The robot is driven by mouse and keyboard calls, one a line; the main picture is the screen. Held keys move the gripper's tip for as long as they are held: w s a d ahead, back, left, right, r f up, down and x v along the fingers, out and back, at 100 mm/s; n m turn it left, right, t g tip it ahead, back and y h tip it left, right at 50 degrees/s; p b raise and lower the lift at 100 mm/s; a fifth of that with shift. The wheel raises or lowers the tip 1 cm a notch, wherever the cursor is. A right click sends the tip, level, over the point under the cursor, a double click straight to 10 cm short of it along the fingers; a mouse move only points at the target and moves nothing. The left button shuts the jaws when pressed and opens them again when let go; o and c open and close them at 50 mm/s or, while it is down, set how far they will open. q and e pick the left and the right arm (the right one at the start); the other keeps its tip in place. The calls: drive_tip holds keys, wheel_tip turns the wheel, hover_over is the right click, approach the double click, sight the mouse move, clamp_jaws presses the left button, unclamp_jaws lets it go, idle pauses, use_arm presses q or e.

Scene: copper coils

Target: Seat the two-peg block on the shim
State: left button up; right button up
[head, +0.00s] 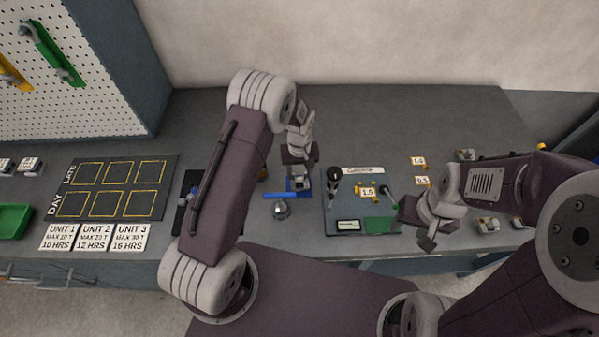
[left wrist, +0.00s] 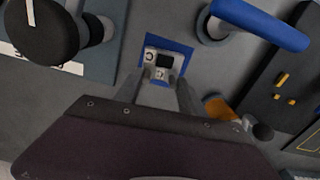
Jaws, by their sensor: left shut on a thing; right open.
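My left gripper (head: 299,178) points down over a small blue pad (head: 292,193) left of the grey-blue board. It is shut on a small pale grey block. In the left wrist view the block (left wrist: 159,73) shows between the fingertips (left wrist: 165,85), with a dark square and round marks on top, inside the blue pad's outline (left wrist: 183,51). I cannot tell whether it touches the pad. The shim cannot be told for certain; a yellow-edged piece lies by the "1.5" label (head: 368,192) on the board. My right gripper (head: 427,240) is open and empty, beyond the board's right edge.
The board (head: 345,215) carries a black-knobbed post (head: 333,178), a small lever and a green patch. Labels "1.0" and "0.5" and small grey blocks (head: 489,224) lie to the right. Bench behind is clear.

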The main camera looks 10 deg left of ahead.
use_arm(q)
drive_tip(key=shift+r+p, duration=1.25)
drive_tip(key=shift+r, duration=0.6)
